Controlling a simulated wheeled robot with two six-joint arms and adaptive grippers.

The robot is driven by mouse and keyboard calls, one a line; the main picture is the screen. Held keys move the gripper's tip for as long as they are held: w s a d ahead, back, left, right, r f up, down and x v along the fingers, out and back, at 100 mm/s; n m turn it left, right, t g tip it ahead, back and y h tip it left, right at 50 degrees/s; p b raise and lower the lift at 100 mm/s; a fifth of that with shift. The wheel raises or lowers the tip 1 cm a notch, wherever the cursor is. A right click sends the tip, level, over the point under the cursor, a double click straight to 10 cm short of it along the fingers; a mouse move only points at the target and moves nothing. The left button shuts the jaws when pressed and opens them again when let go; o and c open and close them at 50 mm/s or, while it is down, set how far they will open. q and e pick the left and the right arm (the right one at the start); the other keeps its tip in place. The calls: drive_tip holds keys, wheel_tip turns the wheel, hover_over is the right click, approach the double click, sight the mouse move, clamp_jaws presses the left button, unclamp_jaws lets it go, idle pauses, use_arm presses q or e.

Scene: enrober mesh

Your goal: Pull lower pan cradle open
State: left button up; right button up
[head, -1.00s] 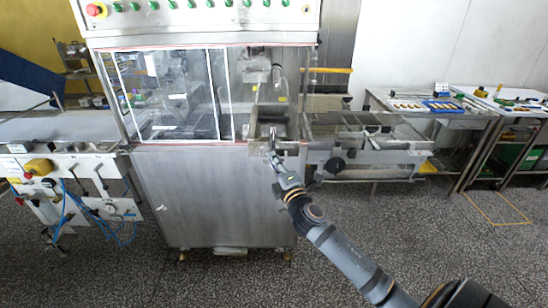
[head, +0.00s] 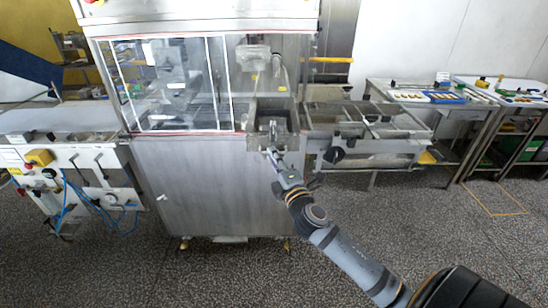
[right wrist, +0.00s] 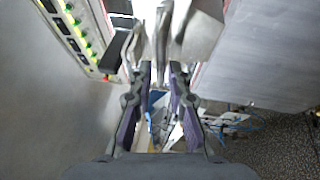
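The lower pan cradle appears to be the grey steel box-like part (head: 286,128) in the open right-hand bay of the enrober (head: 210,185), at the top of its front panel. My right gripper (head: 270,151) is at the front of this part, reaching up from below right. In the right wrist view its two purple-padded fingers (right wrist: 158,75) stand apart with a gap between them. The gripper partly hides the cradle's front. My left gripper is not in view.
Clear sliding panels (head: 175,85) cover the machine's left part. A steel conveyor frame (head: 365,140) adjoins it on the right, close to my right arm. A control unit with blue hoses (head: 85,180) stands at left. The speckled floor (head: 200,275) in front is clear.

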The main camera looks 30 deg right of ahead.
drive_tip(key=v, duration=1.2)
